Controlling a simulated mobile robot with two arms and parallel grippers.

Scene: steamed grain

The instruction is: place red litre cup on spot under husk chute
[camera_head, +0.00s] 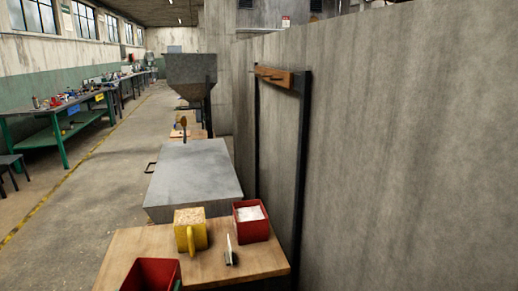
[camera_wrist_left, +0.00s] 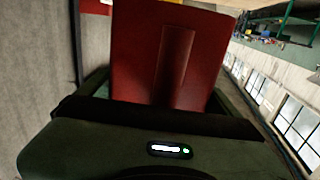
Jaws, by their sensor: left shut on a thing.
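A red cup (camera_head: 150,274) is at the bottom edge of the head view, in front of the wooden table's near left part. Its inside looks dark and empty, and its lower part is cut off. A small green part of my left gripper (camera_head: 178,286) shows beside it. In the left wrist view, the red cup (camera_wrist_left: 140,50) with its raised handle strip stands between the dark green fingers of my left gripper (camera_wrist_left: 160,98), which is shut on it. A grey hopper (camera_head: 190,69) stands farther back; I cannot tell whether it is the husk chute. No marked spot shows.
The wooden table (camera_head: 125,248) holds a yellow mug (camera_head: 190,231) of grain, a red box (camera_head: 252,222) with white contents and a small upright piece (camera_head: 230,250). Behind it is a grey metal box (camera_head: 190,172). A concrete wall (camera_head: 400,140) closes the right; open floor lies left.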

